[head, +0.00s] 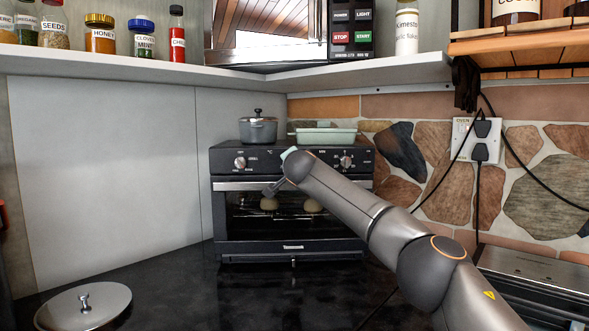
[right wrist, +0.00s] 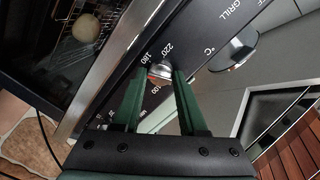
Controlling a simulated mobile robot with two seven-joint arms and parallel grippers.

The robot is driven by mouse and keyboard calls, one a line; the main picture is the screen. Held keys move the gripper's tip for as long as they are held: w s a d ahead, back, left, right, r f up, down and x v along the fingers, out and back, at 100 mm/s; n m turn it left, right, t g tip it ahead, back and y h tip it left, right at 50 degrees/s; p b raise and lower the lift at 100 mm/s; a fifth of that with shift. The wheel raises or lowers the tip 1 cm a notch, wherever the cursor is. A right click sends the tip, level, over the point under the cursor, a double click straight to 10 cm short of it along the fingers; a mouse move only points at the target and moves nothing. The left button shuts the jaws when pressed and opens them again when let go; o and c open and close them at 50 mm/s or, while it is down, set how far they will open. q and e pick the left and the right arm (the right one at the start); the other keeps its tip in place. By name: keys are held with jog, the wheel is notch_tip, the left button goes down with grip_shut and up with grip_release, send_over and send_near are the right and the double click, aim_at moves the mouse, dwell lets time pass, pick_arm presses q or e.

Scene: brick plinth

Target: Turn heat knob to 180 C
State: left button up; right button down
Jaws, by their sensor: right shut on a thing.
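The heat knob (right wrist: 159,70) is a silver dial on the black oven panel (right wrist: 118,82). In the right wrist view, numbers including 100, 180 and 220 surround it. My right gripper (right wrist: 158,80) has its two dark green fingers on either side of the knob and is shut on it. The fingers cover part of the dial, and I cannot tell which number it points to. In the head view, my right arm hides this knob and most of the gripper in front of the oven (head: 292,248). My left gripper is not in view.
Two other views of panel knobs are at the left (head: 240,162) and right (head: 346,162). A grey pot (head: 258,131) and a pale green dish (head: 325,136) are on the oven. A metal lid (head: 83,308) lies front left.

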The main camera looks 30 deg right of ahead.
pick_arm(q)
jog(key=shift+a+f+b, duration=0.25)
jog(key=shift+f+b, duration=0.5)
jog(key=shift+b, duration=0.1)
pick_arm(e)
jog(key=m, duration=0.4)
jog(key=shift+y, duration=0.3)
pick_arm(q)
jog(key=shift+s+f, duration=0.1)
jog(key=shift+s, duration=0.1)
pick_arm(e)
jog(key=shift+r, duration=0.15)
jog(key=c, duration=0.5)
grip_release()
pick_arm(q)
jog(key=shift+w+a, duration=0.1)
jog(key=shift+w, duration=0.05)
pick_arm(e)
jog(key=shift+s, duration=0.1)
